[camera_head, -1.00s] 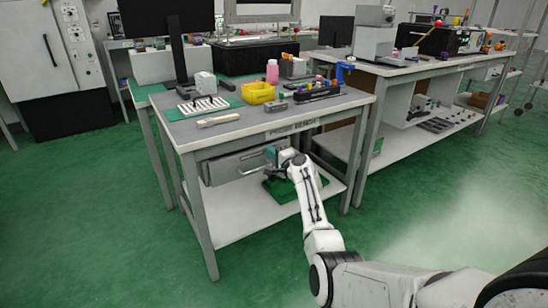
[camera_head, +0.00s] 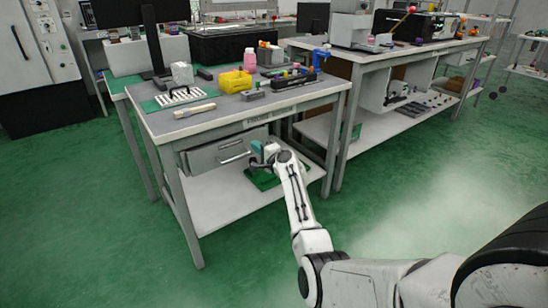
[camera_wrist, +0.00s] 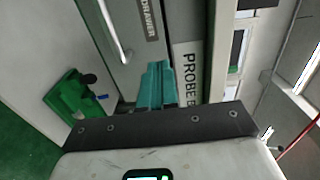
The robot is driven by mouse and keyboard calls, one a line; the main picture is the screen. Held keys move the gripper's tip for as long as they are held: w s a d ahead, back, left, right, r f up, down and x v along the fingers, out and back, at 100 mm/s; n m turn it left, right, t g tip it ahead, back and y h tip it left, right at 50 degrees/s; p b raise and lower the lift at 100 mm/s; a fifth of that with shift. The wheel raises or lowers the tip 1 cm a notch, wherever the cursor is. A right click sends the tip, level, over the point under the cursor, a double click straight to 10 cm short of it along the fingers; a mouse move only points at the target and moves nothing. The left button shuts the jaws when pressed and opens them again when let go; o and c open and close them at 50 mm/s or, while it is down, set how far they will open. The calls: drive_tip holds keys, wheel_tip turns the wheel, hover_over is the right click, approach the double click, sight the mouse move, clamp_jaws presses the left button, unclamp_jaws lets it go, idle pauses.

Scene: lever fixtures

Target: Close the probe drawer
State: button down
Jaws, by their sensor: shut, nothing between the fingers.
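The probe drawer (camera_head: 205,158) is the grey drawer under the bench top, with a pale bar handle (camera_head: 235,157). Its front seems to stand a little out from the bench frame; how far is hard to tell. In the wrist view, the drawer front (camera_wrist: 128,65) fills the upper middle, with its handle (camera_wrist: 112,30) left of a DRAWER label. My gripper (camera_head: 257,148) is at the drawer's right end, clear of the handle. Its teal fingers (camera_wrist: 157,68) are together and empty, pointing at the front's edge beside the bench's PROBE label. Contact cannot be told.
The bench (camera_head: 290,97) carries a yellow bin (camera_head: 235,80), a pink bottle (camera_head: 250,60) and a white rack (camera_head: 181,97). A green mat (camera_head: 262,180) lies on its lower shelf. A second bench (camera_head: 350,58) stands to the right. The floor in front is open.

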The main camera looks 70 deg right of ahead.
drive_tip(key=p+v, duration=0.2)
drive_tip(key=v, duration=0.6)
drive_tip(key=shift+s+a, duration=0.2)
drive_tip(key=shift+s, duration=0.15)
drive_tip(key=shift+r, duration=0.1)
drive_tip(key=w+a+f+n+g+y, duration=0.15)
drive_tip(key=a+f+n+y, duration=0.35)
drive_tip(key=a, duration=0.7)
drive_tip(key=w+a+f+n+g+y, duration=0.15)
drive_tip(key=a+f+n+y, duration=0.35)
drive_tip(key=a, duration=0.6)
drive_tip(key=s+a+f+n+g, duration=0.2)
drive_tip(key=s+a+n+g, duration=0.2)
drive_tip(key=s+a+n, duration=0.35)
drive_tip(key=s+a+f+n+g, duration=0.3)
drive_tip(key=s+a+n+g, duration=0.1)
drive_tip(key=s+a, duration=0.6)
drive_tip(key=s+a+r+n+g+h, duration=0.1)
drive_tip(key=s+a+r+n+g, duration=0.25)
drive_tip(key=s, duration=0.45)
wheel_tip(320, 180, up, 22)
drive_tip(key=m+p, duration=0.1)
drive_tip(key=p, duration=2.2)
drive_tip(key=shift+w+d+p, duration=0.2)
drive_tip(key=shift+p, duration=0.15)
